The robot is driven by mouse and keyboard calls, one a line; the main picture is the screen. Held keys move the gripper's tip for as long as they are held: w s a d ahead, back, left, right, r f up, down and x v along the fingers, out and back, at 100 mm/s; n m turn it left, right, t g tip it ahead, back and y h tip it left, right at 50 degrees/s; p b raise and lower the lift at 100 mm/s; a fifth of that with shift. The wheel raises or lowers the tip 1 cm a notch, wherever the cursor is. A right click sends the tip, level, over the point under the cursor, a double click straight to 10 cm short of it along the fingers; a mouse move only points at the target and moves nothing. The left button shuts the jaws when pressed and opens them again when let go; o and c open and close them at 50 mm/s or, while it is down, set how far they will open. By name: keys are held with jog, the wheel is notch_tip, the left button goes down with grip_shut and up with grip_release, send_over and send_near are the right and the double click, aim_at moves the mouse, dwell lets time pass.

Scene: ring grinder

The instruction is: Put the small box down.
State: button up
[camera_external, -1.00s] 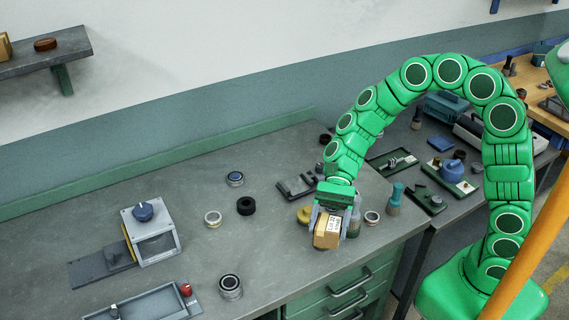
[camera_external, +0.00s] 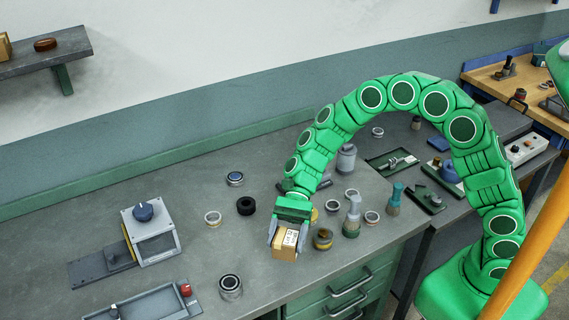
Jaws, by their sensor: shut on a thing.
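The small box (camera_external: 284,242) is a tan cardboard carton with a white printed label. It is in the middle of the external view, near the front edge of the grey workbench (camera_external: 200,257). My gripper (camera_external: 288,234) is shut on the box, with its grey fingers on either side of it. The gripper points down at the end of my green arm. I cannot tell whether the bottom of the box touches the bench top or hangs just above it.
A steel ring stack (camera_external: 230,287) stands front left. Bench between these is bare.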

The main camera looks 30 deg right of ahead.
jog(key=shift+w+a+f, duration=0.35)
jog(key=shift+a+f, duration=0.1)
jog(key=shift+f, duration=0.2)
jog(key=shift+w+a+f, duration=0.35)
jog(key=shift+a+f, duration=0.1)
jog(key=shift+f, duration=0.2)
jog(key=shift+w+a+f, duration=0.35)
jog(key=shift+a+f, duration=0.1)
jog(key=shift+f, duration=1.75)
jog(key=shift+f, duration=0.15)
jog(key=o, duration=1.3)
jog(key=shift+w+d+r, duration=0.15)
jog(key=shift+r, duration=0.1)
jog(key=v, duration=1.1)
jog(key=shift+w+d+r, duration=0.15)
jog(key=shift+w+d, duration=0.05)
